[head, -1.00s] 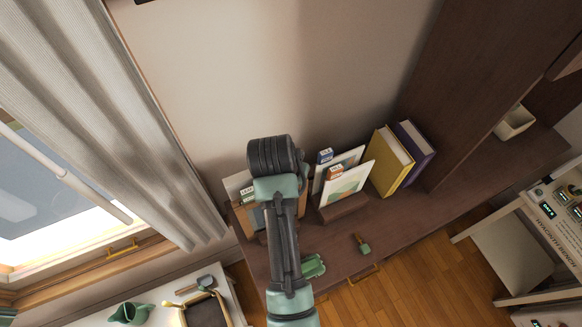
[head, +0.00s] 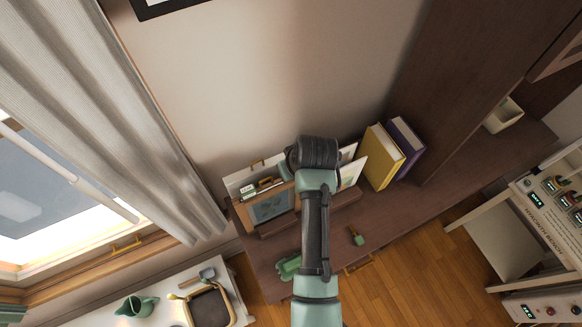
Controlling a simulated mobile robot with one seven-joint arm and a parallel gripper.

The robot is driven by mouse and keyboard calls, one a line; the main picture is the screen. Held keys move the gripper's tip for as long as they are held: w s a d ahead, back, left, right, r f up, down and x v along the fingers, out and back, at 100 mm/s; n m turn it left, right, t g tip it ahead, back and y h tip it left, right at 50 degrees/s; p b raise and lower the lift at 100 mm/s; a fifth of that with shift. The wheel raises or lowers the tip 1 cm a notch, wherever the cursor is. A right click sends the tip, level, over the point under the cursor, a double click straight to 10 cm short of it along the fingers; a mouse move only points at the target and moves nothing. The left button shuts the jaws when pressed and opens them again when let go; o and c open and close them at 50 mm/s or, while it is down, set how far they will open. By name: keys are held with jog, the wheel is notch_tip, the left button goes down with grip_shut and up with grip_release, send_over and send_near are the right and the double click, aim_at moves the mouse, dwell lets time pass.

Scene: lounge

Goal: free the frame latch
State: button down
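A wooden picture frame (head: 293,197) with a blue-grey picture leans in a holder at the left end of the dark sideboard. Small brass-coloured pieces (head: 265,185) show at its top edge; I cannot tell which, if any, is the latch. My arm reaches up over the sideboard, and its black wrist (head: 318,152) is just right of the frame. My gripper is hidden by the arm, so its fingers and any contact do not show.
White cards (head: 353,172), a yellow book (head: 383,158) and a purple book (head: 407,147) stand right of the wrist. A green object (head: 289,267) and a small green-ended tool (head: 357,237) lie towards the sideboard's front. A curtain (head: 110,110) hangs at left.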

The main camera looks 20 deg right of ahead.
jog(key=shift+n, duration=0.3)
jog(key=c, duration=0.6)
grip_release()
jog(key=shift+r, duration=0.15)
jog(key=b+v, duration=0.2)
jog(key=v, duration=1)
jog(key=shift+s+d+r, duration=0.15)
jog(key=shift+r, duration=0.2)
